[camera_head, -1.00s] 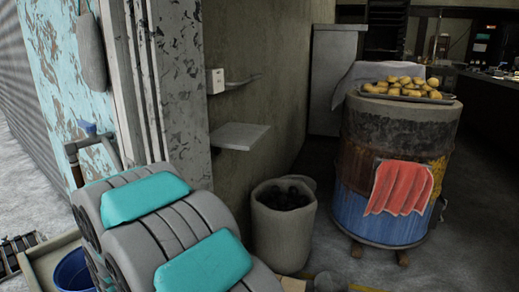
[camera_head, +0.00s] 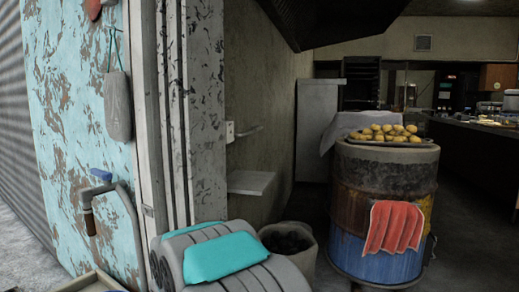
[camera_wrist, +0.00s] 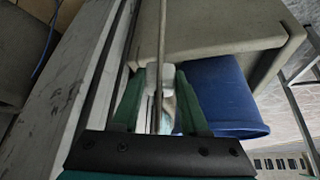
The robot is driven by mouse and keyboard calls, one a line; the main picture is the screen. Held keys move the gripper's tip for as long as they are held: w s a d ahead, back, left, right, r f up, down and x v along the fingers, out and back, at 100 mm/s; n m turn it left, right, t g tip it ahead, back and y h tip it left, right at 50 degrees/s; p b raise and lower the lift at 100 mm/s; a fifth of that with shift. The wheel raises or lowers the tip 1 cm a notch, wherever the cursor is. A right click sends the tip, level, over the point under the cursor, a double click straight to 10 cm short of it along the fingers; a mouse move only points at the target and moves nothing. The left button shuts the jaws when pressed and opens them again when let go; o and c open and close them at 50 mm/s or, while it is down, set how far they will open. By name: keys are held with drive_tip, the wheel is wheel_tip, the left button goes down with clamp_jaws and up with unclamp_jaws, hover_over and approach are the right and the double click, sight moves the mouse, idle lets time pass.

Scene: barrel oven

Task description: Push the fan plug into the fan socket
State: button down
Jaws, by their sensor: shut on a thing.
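In the wrist view my gripper (camera_wrist: 160,84) has its two green fingers closed on a small pale block, which looks like the fan plug (camera_wrist: 160,72). A thin grey cord or rod runs from it toward the top of the picture. The fingers hide part of the plug, and its prongs cannot be made out. In the head view a small white box on the inner wall, probably the fan socket (camera_head: 230,131), sits beyond the door frame, with a thin grey bar beside it. The gripper and plug do not show in the head view, and the socket cannot be made out in the wrist view.
A grey shelf (camera_head: 251,183) juts from the wall below the socket. A bin (camera_head: 308,242) and a barrel oven (camera_head: 385,195) with a red cloth stand beyond. The peeling door frame (camera_head: 205,110) is close. A blue bucket (camera_wrist: 222,95) is below my gripper.

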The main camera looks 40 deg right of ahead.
wheel_tip(320, 180, down, 3)
drive_tip(key=shift+r+b, duration=0.15)
drive_tip(key=shift+b, duration=0.9)
drive_tip(key=shift+r+p, duration=0.35)
drive_tip(key=shift+y, duration=0.5)
